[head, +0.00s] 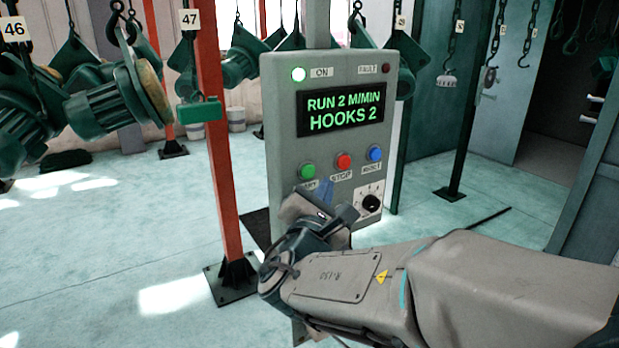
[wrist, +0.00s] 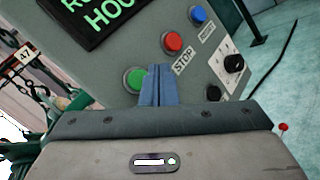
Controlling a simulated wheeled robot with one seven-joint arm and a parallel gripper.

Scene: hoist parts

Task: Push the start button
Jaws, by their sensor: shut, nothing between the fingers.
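The grey control box (head: 280,130) stands on a post. Its green button (head: 307,171) is at the left of a row with a red button (head: 344,161) and a blue button (head: 375,152). The label under the green button is partly hidden. My gripper (head: 328,187) is shut and empty, with its blue fingers just below and right of the green button. In the wrist view the fingertips (wrist: 160,68) overlap the right edge of the green button (wrist: 134,79). I cannot tell whether they touch the panel.
The display (head: 343,107) reads "RUN 2 M/MIN HOOKS 2". A black knob (head: 371,203) sits below the blue button. An orange post (head: 222,150) and hanging green hoist parts (head: 110,105) stand left.

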